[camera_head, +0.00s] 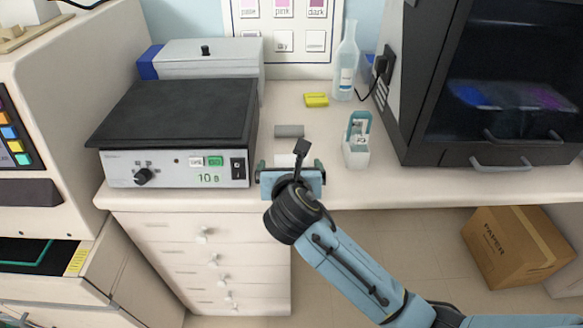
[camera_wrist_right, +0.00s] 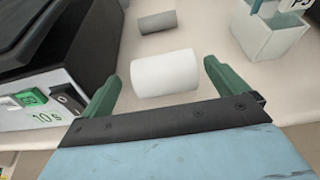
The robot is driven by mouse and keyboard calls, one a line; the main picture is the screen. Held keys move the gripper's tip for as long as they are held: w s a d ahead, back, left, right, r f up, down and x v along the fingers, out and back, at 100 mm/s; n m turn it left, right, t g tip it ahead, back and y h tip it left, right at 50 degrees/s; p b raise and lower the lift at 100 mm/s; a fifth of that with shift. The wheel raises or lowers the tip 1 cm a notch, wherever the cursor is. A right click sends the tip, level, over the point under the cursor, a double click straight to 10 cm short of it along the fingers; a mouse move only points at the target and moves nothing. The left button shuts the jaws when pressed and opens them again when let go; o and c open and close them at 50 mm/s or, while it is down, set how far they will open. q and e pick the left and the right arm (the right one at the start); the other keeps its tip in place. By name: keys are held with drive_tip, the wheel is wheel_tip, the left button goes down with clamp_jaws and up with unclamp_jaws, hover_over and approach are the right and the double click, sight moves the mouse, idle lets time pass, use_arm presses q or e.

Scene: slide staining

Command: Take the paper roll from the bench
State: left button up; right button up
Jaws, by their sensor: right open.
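The white paper roll (camera_wrist_right: 165,75) lies on its side on the bench, between and just beyond the open fingers in the right wrist view. In the head view only a strip of the roll (camera_head: 286,160) shows behind my right gripper (camera_head: 290,168). My right gripper is open and empty, at the bench's front edge; in the wrist view its green fingers (camera_wrist_right: 158,88) stand on either side of the roll, apart from it. My left gripper is not in view.
A grey cylinder (camera_head: 289,131) lies behind the roll. A black-topped device (camera_head: 180,120) stands close on the left, a white-and-teal holder (camera_head: 356,140) on the right. A yellow block (camera_head: 316,100), a bottle (camera_head: 346,65) and a dark cabinet (camera_head: 480,100) stand further off.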

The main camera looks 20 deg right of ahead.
sight(291, 159)
drive_tip(key=b+x, duration=0.1)
drive_tip(key=x, duration=0.3)
drive_tip(key=shift+w+d+f, duration=0.2)
drive_tip(key=shift+d, duration=0.05)
drive_tip(key=shift+w+b, duration=0.3)
drive_tip(key=shift+c, duration=1.4)
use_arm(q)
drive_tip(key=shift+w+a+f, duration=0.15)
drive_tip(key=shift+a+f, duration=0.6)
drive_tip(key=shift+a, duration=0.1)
use_arm(e)
drive_tip(key=c, duration=0.8)
